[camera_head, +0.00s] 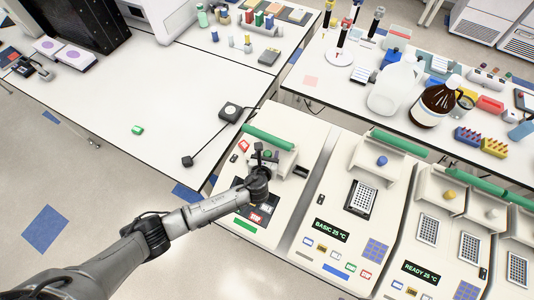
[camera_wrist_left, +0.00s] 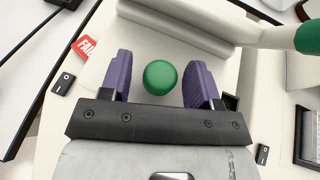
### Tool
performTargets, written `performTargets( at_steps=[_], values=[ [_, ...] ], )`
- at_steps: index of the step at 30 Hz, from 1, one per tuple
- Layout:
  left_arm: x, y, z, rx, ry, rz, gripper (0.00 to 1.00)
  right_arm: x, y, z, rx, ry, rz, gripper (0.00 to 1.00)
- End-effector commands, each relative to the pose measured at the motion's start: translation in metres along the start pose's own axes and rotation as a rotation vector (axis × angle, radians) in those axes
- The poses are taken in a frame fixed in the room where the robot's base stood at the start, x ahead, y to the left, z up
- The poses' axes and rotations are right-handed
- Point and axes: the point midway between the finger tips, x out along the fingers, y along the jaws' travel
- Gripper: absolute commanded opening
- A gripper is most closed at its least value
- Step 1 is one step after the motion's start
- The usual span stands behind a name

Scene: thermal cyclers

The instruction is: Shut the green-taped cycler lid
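The leftmost cycler (camera_head: 284,196) has a green tape strip (camera_head: 245,226) on its front. Its lid (camera_head: 284,157) stands raised at the back, under a green bar (camera_head: 268,138). A round green knob (camera_wrist_left: 160,77) is on the lid's face. My left gripper (camera_head: 263,158) is at this knob and partly hides it in the head view. In the left wrist view its two purple fingers (camera_wrist_left: 160,82) are open, one on each side of the knob, with gaps to both. My left arm hides part of the cycler's front. My right gripper is not in view.
A blue-taped cycler (camera_head: 321,251) with a raised lid and blue knob (camera_head: 382,160) stands close on the right, with further cyclers beyond. A red FAIL label (camera_wrist_left: 84,47) lies left of the fingers. The white bench (camera_head: 130,85) at left is mostly clear.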

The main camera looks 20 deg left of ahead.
Motion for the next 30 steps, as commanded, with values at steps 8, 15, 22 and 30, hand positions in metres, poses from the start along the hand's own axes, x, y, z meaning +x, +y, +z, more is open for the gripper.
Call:
performTargets(
  at_steps=[8, 15, 22, 30],
  values=[
    [0.000, 0.001, -0.001, 0.000, 0.001, 0.001, 0.58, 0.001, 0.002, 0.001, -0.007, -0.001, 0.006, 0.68],
    [-0.024, 0.001, -0.002, 0.001, 0.002, 0.000, 0.58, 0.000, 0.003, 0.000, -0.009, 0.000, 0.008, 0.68],
    [-0.069, 0.001, -0.002, -0.001, 0.001, -0.001, 0.58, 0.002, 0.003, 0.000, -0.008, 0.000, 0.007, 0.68],
    [-0.114, 0.001, -0.001, -0.001, 0.001, 0.000, 0.58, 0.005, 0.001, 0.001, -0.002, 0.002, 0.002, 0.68]
  ],
)
